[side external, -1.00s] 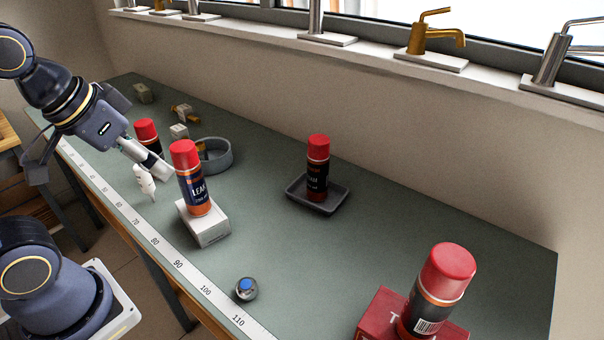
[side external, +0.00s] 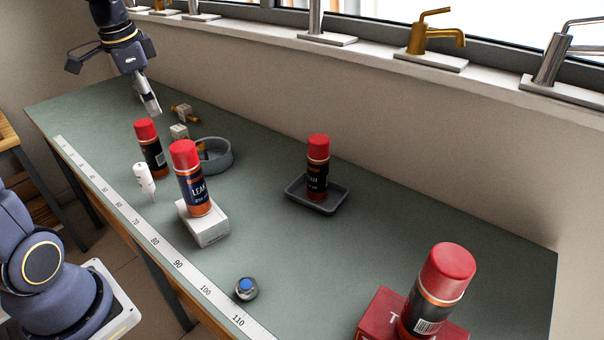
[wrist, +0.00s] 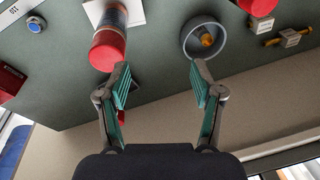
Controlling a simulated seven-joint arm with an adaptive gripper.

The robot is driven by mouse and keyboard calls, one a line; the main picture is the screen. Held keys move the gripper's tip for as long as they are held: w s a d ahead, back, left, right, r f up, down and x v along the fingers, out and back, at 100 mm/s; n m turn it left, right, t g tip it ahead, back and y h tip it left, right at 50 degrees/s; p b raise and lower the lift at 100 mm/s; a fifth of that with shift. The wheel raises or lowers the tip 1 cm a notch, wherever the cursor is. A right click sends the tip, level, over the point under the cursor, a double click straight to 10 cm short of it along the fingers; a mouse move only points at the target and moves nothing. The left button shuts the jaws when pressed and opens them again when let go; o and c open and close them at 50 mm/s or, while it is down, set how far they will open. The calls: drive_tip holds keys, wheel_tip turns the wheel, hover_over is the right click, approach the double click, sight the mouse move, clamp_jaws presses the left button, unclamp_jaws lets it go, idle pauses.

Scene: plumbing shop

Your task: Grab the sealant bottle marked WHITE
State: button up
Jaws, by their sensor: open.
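No label reading WHITE can be made out. A small white nozzle bottle (side external: 144,178) stands tilted near the ruler; its marking is too small to read. Red-capped cans stand around: one marked LEAK (side external: 194,180) on a white box, one (side external: 150,148) behind the white bottle, one (side external: 317,168) in a black tray, and one (side external: 437,292) on a red box with its barcode showing. My gripper (side external: 152,106) is above the far left of the bench, apart from all of them. In the wrist view my gripper (wrist: 160,88) is open and empty, with a red-capped can (wrist: 108,48) beyond its left finger.
A grey round dish (side external: 222,160) with a brass piece inside sits behind the LEAK can. A brass valve (side external: 182,112) and small blocks lie at the far left. A blue-topped round part (side external: 246,289) sits near the ruler (side external: 180,264). The right middle bench is clear.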

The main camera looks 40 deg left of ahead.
drive_tip(key=n+g, duration=0.2)
hover_over(144, 178)
drive_tip(key=w, duration=0.2)
wheel_tip(144, 178, down, 5)
wheel_tip(144, 178, down, 3)
drive_tip(key=s+a+n+h, duration=0.1)
drive_tip(key=s+a, duration=0.1)
wheel_tip(144, 178, down, 10)
drive_tip(key=shift+w+f, duration=0.1)
drive_tip(key=shift+f, duration=0.15)
drive_tip(key=f, duration=0.5)
drive_tip(key=shift+w+d+f, duration=0.15)
drive_tip(key=shift+w+f, duration=0.05)
drive_tip(key=shift+f, duration=0.15)
drive_tip(key=shift+c, duration=0.2)
drive_tip(key=c, duration=1.2)
clamp_jaws()
drive_tip(key=shift+r, duration=0.15)
